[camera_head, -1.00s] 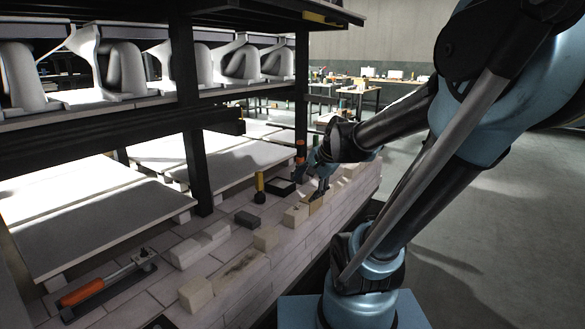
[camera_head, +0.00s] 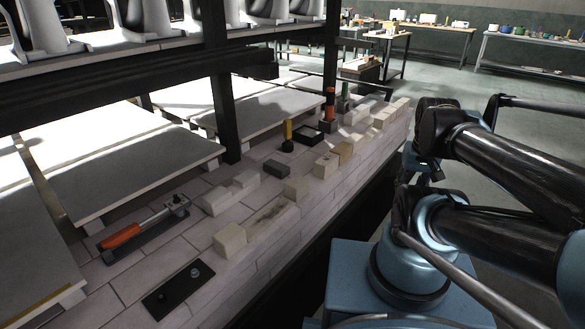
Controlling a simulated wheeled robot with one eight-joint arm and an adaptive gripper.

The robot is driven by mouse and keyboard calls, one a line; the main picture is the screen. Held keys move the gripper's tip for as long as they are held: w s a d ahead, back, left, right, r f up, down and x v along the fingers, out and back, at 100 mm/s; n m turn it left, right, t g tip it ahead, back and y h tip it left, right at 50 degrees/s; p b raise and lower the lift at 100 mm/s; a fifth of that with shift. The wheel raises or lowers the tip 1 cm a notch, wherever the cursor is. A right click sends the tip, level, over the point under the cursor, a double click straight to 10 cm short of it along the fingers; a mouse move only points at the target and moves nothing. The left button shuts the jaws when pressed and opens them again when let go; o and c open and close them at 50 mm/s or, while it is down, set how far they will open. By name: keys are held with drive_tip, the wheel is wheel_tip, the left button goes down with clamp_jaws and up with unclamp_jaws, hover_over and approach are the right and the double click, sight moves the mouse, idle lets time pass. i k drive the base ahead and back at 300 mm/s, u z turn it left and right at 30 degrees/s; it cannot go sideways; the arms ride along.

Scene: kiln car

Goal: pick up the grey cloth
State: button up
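I cannot make out a grey cloth for certain. A small dark grey block-like thing (camera_head: 277,169) lies on the pale brick ledge (camera_head: 222,272), left of the cream blocks; it looks stiff rather than like cloth. My gripper (camera_head: 424,170) is at the right, beyond the ledge's outer edge, below my dark wrist. It is small and partly hidden by my own arm, so its fingers cannot be read. Nothing is visibly hanging from it.
The ledge holds an orange-handled tool (camera_head: 122,236), a black plate with knobs (camera_head: 178,286), cream blocks (camera_head: 230,240), a yellow-topped upright tool (camera_head: 288,135) and a black tray (camera_head: 308,136). A dark post (camera_head: 222,105) and shelf beam stand behind. Open floor (camera_head: 440,84) lies to the right.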

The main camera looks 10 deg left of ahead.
sight(280, 171)
drive_tip(key=z, duration=0.05)
drive_tip(key=k, duration=1.25)
drive_tip(key=u, duration=0.4)
drive_tip(key=i, duration=1)
